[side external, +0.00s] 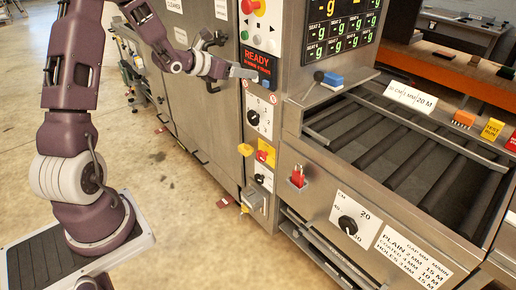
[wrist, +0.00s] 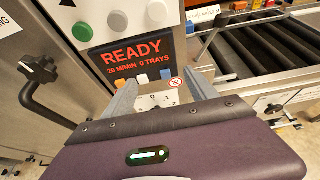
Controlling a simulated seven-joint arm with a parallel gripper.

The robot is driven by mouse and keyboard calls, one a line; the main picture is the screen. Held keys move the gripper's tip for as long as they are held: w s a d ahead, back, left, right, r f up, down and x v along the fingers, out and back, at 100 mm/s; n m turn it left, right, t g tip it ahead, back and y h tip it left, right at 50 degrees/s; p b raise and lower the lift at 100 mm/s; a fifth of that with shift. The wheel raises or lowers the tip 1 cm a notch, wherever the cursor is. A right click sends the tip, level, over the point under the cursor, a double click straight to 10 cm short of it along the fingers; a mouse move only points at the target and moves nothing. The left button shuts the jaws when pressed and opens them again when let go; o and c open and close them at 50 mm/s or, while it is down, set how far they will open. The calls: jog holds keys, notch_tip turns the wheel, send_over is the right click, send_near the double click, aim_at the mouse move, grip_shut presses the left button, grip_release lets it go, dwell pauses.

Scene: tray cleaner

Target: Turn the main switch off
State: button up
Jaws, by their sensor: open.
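A red rotary handle on a yellow plate (side external: 265,154), which looks like the main switch, is on the machine's front column in the side view. It sits below a black selector knob (side external: 253,118) on a white dial. The handle's exact setting is too small to read. My gripper (side external: 243,73) is at the column near the READY display (side external: 257,63), well above the red handle. In the wrist view my gripper (wrist: 163,88) has its two fingers apart with nothing held between them. The dial plate (wrist: 157,100) shows between the fingers; the red handle is not visible there.
A yellow part (side external: 245,150) sticks out left of the red handle. A red part (side external: 298,178) stands to its right. A blue-ended lever (side external: 328,78) juts out near the roller conveyor (side external: 400,135). A door handle (wrist: 45,95) is left in the wrist view.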

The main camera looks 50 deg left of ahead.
send_near(260, 156)
jog(key=w, duration=0.2)
jog(key=x, duration=0.7)
jog(key=shift+s+a+f, duration=0.15)
jog(key=shift+f, duration=0.25)
jog(key=c, duration=1.3)
